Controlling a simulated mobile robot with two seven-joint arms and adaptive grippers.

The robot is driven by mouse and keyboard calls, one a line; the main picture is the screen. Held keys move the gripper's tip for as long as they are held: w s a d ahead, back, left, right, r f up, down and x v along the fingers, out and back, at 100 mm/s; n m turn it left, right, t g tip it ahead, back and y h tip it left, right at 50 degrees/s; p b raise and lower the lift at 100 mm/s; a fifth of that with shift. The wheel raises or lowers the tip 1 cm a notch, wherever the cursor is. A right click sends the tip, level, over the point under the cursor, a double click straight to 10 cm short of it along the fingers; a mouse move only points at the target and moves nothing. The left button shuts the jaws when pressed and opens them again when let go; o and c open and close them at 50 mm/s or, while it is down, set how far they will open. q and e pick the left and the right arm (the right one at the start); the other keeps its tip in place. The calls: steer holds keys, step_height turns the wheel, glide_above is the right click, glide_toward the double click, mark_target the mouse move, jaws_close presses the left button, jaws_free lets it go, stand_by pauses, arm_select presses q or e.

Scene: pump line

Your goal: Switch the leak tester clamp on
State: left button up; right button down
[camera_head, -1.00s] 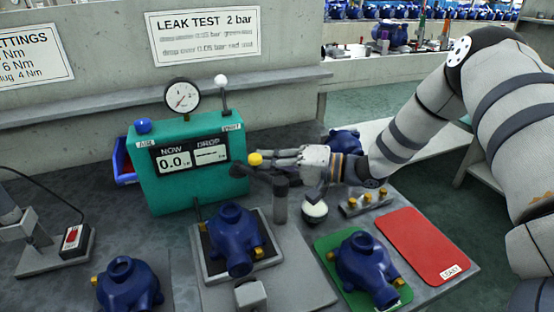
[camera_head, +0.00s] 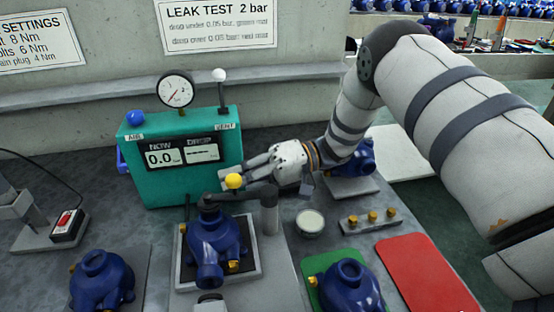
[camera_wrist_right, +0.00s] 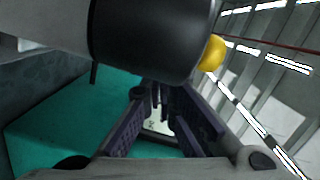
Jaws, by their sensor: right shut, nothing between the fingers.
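The teal leak tester (camera_head: 185,178) stands on the bench with a round gauge on top; its NOW display reads 0.0. In front of it, the dark clamp arm (camera_head: 225,199) reaches from a grey post (camera_head: 269,215) to above a blue pump (camera_head: 213,238) in the fixture. A yellow ball knob (camera_head: 233,181) sits on the clamp arm and also shows in the wrist view (camera_wrist_right: 213,53). My right gripper (camera_head: 224,179) is shut and empty, with its fingertips right beside the knob; contact is unclear. It fills the wrist view's lower middle (camera_wrist_right: 156,98). My left gripper is out of view.
A white-ball lever (camera_head: 219,76) and a blue knob (camera_head: 135,118) stand on the tester. A round pale-topped item (camera_head: 310,222), a block with brass fittings (camera_head: 369,218), a green mat (camera_head: 311,268) with a pump, and a red mat (camera_head: 420,275) lie to the right.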

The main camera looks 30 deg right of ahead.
steer(key=shift+s+a+r, duration=0.1)
steer(key=shift+s+a, duration=0.25)
steer(key=shift+a, duration=0.15)
stand_by(0.5)
step_height(320, 180, up, 10)
stand_by(0.4)
stand_by(0.3)
